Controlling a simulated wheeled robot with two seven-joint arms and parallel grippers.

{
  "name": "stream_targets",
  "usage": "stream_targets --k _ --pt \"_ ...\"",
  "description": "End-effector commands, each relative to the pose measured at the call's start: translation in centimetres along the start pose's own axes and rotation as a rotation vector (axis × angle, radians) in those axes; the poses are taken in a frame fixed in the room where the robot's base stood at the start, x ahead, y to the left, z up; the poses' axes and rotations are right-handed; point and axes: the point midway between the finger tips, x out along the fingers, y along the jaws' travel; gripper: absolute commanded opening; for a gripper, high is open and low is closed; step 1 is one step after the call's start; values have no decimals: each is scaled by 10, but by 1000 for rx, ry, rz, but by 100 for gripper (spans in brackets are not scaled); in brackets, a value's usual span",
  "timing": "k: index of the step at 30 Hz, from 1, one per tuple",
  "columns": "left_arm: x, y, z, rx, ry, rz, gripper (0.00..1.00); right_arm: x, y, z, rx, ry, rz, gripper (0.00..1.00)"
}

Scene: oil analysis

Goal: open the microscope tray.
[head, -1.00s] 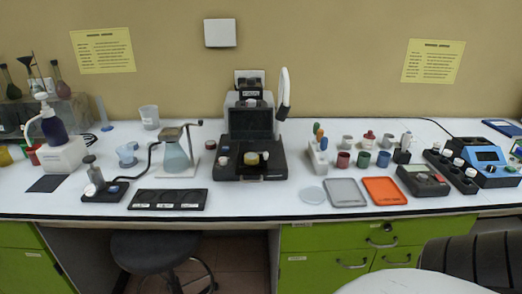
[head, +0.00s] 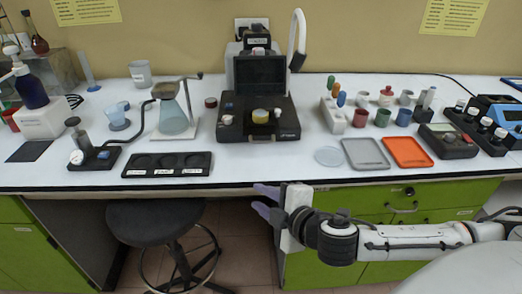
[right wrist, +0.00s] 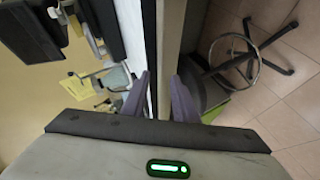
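The black microscope (head: 262,80) stands at the back middle of the table in the head view. Its low black base (head: 230,132), where a tray would be, carries a yellow-topped round part and small knobs. I cannot make out a separate tray edge. My right gripper (head: 264,199) is in front of the table's front edge, below and apart from the microscope, with its two purple fingers spread and nothing between them. The fingers also show apart in the right wrist view (right wrist: 162,97), one on each side of the table edge line. My left gripper is not in view.
A black three-well plate (head: 167,173) lies left of the microscope. A grey tray (head: 366,166) and an orange tray (head: 407,164) lie to the right. A stool (head: 155,218) stands under the table. The table top directly before the microscope is clear.

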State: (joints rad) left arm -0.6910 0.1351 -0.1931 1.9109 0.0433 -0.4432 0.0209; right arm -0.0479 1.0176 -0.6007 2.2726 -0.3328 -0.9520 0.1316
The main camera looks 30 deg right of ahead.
Motion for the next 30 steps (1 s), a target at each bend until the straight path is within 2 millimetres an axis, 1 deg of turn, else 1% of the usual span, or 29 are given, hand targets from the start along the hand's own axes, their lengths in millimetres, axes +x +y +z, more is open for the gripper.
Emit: stream_targets --k 1,3,6,9,11,14,24,27,30 --pt "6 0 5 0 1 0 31 -2 24 5 -78 -9 63 26" --pt "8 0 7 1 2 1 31 -8 52 10 -153 -27 132 26" --pt "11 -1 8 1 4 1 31 -17 80 15 -222 -50 204 26" --pt "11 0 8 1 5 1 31 -22 96 18 -255 -63 242 26" --pt "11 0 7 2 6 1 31 -21 101 18 -262 -67 252 26" --pt "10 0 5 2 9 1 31 -12 105 18 -264 -69 256 26" --pt "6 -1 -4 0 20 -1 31 48 120 20 -261 -67 253 26" --pt "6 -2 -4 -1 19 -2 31 61 123 20 -261 -67 252 26" --pt "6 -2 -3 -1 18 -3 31 70 125 21 -262 -67 251 26"
